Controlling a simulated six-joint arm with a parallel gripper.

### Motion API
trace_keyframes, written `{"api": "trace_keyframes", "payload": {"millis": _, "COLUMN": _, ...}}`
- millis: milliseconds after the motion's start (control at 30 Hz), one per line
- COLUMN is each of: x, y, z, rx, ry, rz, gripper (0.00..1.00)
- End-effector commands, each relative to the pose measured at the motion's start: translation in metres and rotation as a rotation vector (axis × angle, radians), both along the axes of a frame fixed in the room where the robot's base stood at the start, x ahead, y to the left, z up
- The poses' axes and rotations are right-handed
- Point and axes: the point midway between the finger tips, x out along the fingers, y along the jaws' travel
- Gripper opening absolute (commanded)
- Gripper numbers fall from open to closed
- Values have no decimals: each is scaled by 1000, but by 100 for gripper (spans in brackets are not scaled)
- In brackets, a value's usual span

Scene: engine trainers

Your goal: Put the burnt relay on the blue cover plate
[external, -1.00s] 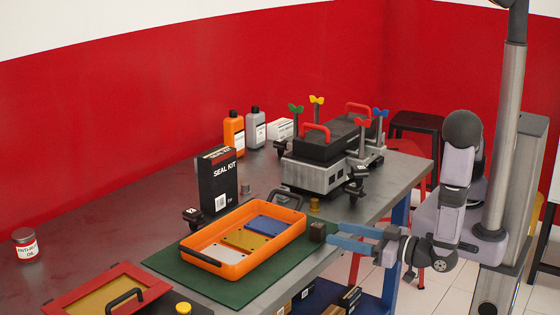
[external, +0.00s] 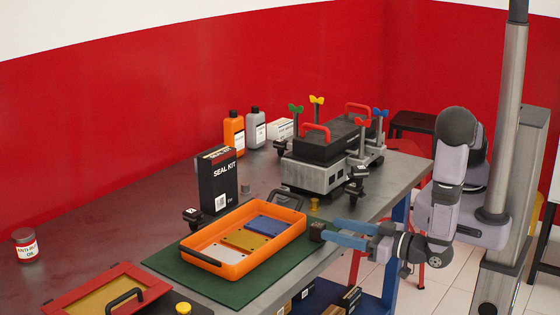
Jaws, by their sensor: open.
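A small dark brown block (external: 316,232), which looks like the burnt relay, stands near the table's front edge, just right of the orange tray. My gripper (external: 329,232) is open, its two blue fingers pointing left at the block. The fingertips are at the block's right side; I cannot tell whether they reach around it or touch it. The blue cover plate (external: 269,226) lies in the right end of the orange tray (external: 222,268), with nothing on it. A yellow plate (external: 246,240) and a pale plate (external: 220,253) lie beside it.
The tray rests on a green mat (external: 163,261). A black seal kit box (external: 218,183) stands behind it. A grey engine block (external: 318,173) with coloured wing-topped posts stands at the back right. A small brass part (external: 314,204) stands behind the block.

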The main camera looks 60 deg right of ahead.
Motion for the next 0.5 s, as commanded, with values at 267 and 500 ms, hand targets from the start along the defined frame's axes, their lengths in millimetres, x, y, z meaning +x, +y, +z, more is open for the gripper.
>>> {"api": "trace_keyframes", "payload": {"millis": 267, "x": 14, "y": 0, "z": 1, "rx": -1, "ry": 0, "rz": -4, "gripper": 47}}
{"api": "trace_keyframes", "payload": {"millis": 500, "x": 41, "y": 4, "z": -1, "rx": -1, "ry": 1, "rz": -5, "gripper": 47}}
